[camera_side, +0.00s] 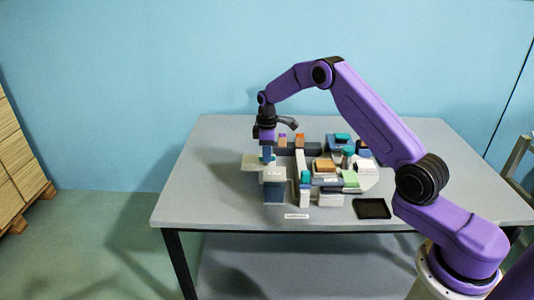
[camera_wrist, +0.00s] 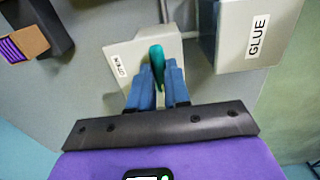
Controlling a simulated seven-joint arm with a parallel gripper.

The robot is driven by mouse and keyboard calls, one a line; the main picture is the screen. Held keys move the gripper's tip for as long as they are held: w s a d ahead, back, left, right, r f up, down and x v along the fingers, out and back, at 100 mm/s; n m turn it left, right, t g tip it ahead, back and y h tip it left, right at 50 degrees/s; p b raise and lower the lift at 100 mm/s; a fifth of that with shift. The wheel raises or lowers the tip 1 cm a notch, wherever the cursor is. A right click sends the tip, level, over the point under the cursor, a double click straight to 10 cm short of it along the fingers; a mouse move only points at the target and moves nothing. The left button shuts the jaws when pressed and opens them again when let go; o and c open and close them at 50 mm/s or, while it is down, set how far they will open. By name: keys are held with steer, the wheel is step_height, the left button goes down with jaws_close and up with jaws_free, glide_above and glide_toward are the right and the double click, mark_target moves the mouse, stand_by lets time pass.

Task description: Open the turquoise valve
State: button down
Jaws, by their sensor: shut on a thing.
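The turquoise valve (camera_wrist: 157,56) shows in the wrist view as an elongated handle standing over a pale block (camera_wrist: 122,55) with a small label I cannot read surely. My gripper (camera_wrist: 160,77) has its two blue fingers shut on the handle, one on each side. The handle's far end sticks out beyond the fingertips. In the side view my gripper (camera_side: 267,150) points down at the left part of the cluttered table, with a bit of turquoise between its fingers. The valve's base is mostly hidden in that view.
A grey box labelled GLUE (camera_wrist: 257,35) stands close to the right of the valve in the wrist view. A dark holder with an orange and purple piece (camera_wrist: 22,43) is at upper left. Several blocks crowd the table (camera_side: 215,205) to the right; its left side is clear. A black tray (camera_side: 371,208) lies near the front.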

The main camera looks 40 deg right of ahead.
steer(key=shift+m, duration=0.3)
steer(key=m, duration=0.3)
steer(key=shift+m, duration=0.3)
steer(key=m, duration=0.4)
steer(key=shift+m, duration=0.3)
steer(key=m, duration=0.4)
steer(key=shift+m, duration=2.5)
steer(key=c, duration=1.1)
jaws_free()
steer(key=shift+r, duration=0.1)
